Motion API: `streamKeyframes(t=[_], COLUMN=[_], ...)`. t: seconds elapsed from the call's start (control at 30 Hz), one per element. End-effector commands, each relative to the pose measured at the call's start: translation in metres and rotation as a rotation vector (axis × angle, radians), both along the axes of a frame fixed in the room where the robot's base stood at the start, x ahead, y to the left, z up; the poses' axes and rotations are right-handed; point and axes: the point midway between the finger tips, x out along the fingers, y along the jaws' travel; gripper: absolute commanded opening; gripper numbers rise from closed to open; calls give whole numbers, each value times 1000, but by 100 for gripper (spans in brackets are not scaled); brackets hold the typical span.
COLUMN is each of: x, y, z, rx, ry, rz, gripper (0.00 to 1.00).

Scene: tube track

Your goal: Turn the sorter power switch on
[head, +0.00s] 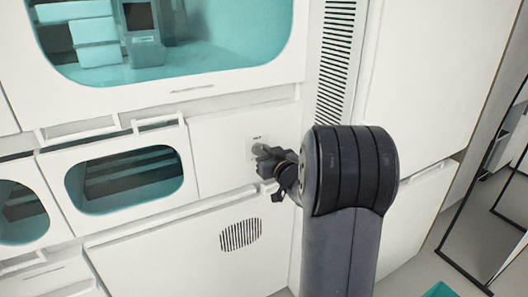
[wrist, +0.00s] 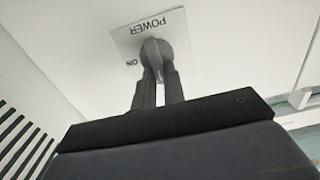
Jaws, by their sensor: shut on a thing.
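The power switch is a dark grey rotary knob (wrist: 155,52) on a pale square plate (wrist: 176,24) in the wrist view. The plate bears the words POWER and ON, which appear upside down there. My gripper (wrist: 158,75) is shut on the knob, with one finger on each side of it. In the head view my gripper (head: 266,160) is at the switch plate (head: 252,143) on the white cabinet front. My arm and gripper hide most of the knob in that view.
A large teal window (head: 190,50) is above left of the switch. Smaller windowed doors with handles (head: 130,180) are to the left. A round grille (head: 240,235) is below. A tall slotted vent (head: 336,60) runs up behind my arm. Open floor is at the lower right.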

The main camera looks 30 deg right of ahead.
Motion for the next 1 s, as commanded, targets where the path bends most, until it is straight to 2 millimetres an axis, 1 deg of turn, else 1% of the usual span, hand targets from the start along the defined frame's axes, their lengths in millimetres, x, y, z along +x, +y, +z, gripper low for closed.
streamKeyframes(t=[0.07, 0.37, 0.57, 0.77, 1.0], x=[0, 0, 0, 0, 0], y=[0, 0, -1, -3, -6], z=[0, 0, 2, 3, 2], rx=[0, 7, 63, 194, 415], ry=[0, 0, 3, 9, 17], rz=[0, 0, 0, -1, -2], gripper=[0, 0, 0, 0, 0])
